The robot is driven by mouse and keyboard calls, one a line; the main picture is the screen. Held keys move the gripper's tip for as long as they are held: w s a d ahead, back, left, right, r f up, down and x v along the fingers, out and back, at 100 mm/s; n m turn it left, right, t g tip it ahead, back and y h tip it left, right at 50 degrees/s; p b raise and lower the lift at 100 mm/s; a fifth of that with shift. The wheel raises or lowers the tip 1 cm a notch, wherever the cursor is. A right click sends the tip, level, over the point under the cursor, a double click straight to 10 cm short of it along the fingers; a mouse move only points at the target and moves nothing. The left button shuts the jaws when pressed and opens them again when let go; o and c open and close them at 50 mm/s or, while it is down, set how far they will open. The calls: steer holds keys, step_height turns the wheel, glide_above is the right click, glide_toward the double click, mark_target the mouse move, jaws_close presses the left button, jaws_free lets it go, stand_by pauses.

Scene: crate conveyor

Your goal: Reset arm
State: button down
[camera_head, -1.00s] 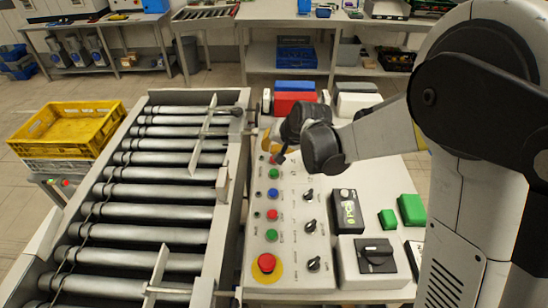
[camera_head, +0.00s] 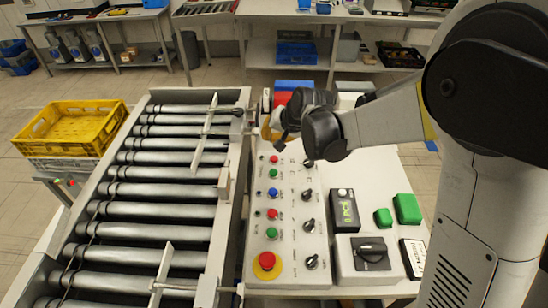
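My arm reaches in from the right, and my gripper (camera_head: 281,143) is a small dark shape above the far end of the control panel (camera_head: 289,262). It points down and to the left, seen from behind and the side. Its fingers are too small and dark to tell whether they are apart, and nothing shows clearly between them. The panel carries coloured buttons, black knobs and a red emergency button (camera_head: 266,262) on a yellow disc at the near end. My wrist hides part of the panel's far end.
A roller conveyor (camera_head: 155,206) runs along the left of the panel. A yellow crate (camera_head: 70,131) stands left of it. Right of the panel are a black meter box (camera_head: 344,211), a rotary switch box (camera_head: 370,254) and green blocks (camera_head: 407,209). Red and blue boxes stand behind my wrist.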

stand_by(0.3)
steer(key=s+d+r+n+h+b, duration=0.1)
steer(key=s+d+r, duration=0.3)
steer(key=s+d, duration=0.45)
steer(key=s+d+r+n+h+b, duration=0.15)
steer(key=s+d+r, duration=0.35)
steer(key=s, duration=0.6)
steer(key=s+d+f+h, duration=0.1)
steer(key=s+d, duration=0.1)
steer(key=s, duration=0.2)
steer(key=s+d+f+t+b, duration=0.1)
steer(key=s+d+f, duration=0.1)
steer(key=s+d, duration=0.1)
steer(key=shift+s+d+f+h, duration=0.25)
steer(key=shift+s+d+h, duration=0.1)
steer(key=shift+s, duration=0.4)
